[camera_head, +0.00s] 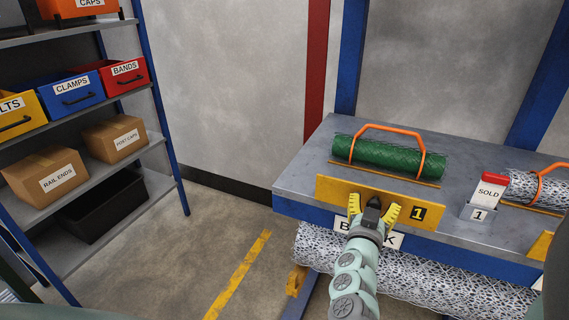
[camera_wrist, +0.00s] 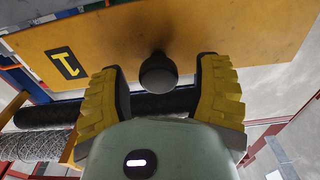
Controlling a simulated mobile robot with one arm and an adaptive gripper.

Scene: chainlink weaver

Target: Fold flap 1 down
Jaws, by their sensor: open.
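Flap 1 is a yellow-orange panel (camera_head: 338,192) with a black "1" label, at the front edge of the grey table (camera_head: 310,165) in the head view. It stands raised in front of a green mesh roll (camera_head: 385,155) with an orange handle. My gripper (camera_head: 375,205) is in front of the flap, its yellow fingers apart. In the wrist view the flap (camera_wrist: 200,30) fills the top, with its label at left. My open gripper (camera_wrist: 160,90) faces it, with a dark round knob (camera_wrist: 158,72) between the fingers. Whether the fingers touch the flap I cannot tell.
A red and white "SOLD" marker (camera_head: 489,190) stands right of the flap, beside another mesh roll (camera_head: 535,189) with an orange handle. Large mesh rolls (camera_head: 430,278) lie under the table. A shelf with bins (camera_head: 78,90) and boxes stands at left. The floor between is clear.

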